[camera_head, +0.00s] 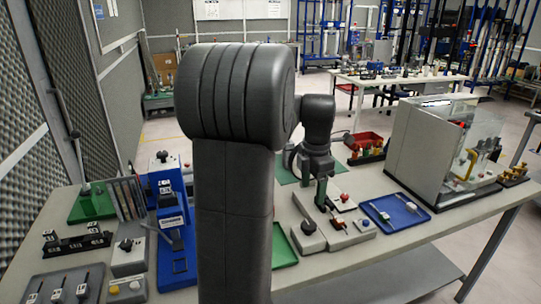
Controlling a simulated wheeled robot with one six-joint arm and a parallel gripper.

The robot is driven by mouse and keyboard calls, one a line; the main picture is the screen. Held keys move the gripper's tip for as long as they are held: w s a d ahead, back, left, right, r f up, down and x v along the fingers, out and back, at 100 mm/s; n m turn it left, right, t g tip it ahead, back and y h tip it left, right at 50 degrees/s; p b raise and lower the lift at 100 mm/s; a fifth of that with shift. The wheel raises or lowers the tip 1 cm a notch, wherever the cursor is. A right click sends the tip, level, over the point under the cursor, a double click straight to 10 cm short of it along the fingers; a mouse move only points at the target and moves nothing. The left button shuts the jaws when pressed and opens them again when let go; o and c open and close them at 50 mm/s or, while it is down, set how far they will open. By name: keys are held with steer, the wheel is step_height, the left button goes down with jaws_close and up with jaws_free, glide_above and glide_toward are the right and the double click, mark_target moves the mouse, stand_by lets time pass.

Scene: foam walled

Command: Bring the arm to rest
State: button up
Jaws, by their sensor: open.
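My arm, dark grey, rises large in the middle of the view and bends over to the right. My gripper (315,176) hangs down at its end, over the middle of the workbench (352,262). Its jaws are open, and no object shows held between them. My thick arm link hides part of the bench to the left of the gripper.
A blue press-like device (172,220) stands left of my arm, near a green-based lever (90,205). Right of the gripper lie a blue tray (394,213) and a large clear-fronted grey box (419,150). A red bin (363,140) sits behind. A grey foam wall bounds the left.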

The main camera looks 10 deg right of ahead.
mark_target(309, 225)
steer(key=shift+f, duration=0.1)
step_height(309, 225, down, 14)
steer(key=shift+r, duration=0.15)
stand_by(0.3)
steer(key=m, duration=1)
steer(key=shift+m, duration=0.4)
steer(key=m, duration=1)
stand_by(1.9)
stand_by(0.5)
